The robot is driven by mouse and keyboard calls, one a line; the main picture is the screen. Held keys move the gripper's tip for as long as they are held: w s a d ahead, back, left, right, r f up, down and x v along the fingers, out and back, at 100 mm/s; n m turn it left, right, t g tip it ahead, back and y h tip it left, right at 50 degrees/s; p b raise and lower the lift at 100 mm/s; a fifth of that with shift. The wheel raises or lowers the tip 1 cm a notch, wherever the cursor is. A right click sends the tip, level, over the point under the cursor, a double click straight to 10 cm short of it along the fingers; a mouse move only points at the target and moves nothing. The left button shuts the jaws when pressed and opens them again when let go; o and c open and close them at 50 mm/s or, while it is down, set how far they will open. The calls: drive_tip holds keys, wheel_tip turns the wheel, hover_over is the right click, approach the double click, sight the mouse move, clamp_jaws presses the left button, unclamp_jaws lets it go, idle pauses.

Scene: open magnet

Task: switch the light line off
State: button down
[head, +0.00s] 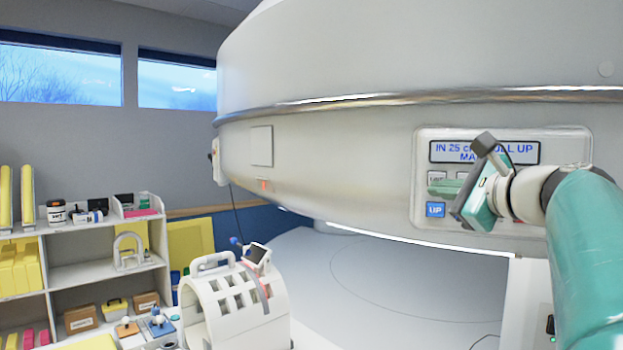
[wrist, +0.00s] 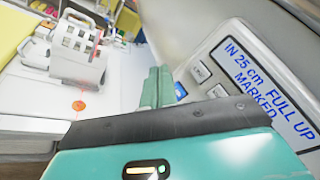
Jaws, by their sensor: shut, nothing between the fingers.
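The control panel (head: 424,145) is on the curved side of the magnet, with a display (head: 447,152) reading partly "IN 25 cm FULL UP". Below it are a pale button (head: 437,176) with small unclear lettering and a blue UP button (head: 435,210). In the wrist view, two pale buttons, one of them at the left (wrist: 200,72), and a blue button (wrist: 181,90) show beside my fingers. My gripper (wrist: 153,88) is shut and empty in front of the panel; contact cannot be told. It hides part of the panel in the head view. Thin red light lines cross at an orange disc (wrist: 78,106).
The white table (wrist: 35,95) carries a slotted white coil (head: 235,305). Shelves (head: 100,270) with boxes and pads stand at the left. The magnet (head: 350,150) overhangs the right side.

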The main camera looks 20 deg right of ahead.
sight(437, 179)
drive_tip(key=shift+d+r, duration=0.1)
drive_tip(key=shift+r, duration=0.05)
drive_tip(key=w+d, duration=0.6)
drive_tip(key=shift+w, duration=0.15)
idle(0.5)
drive_tip(key=shift+d, duration=0.1)
idle(1.8)
drive_tip(key=shift+w+d, duration=0.25)
drive_tip(key=shift+w, duration=0.05)
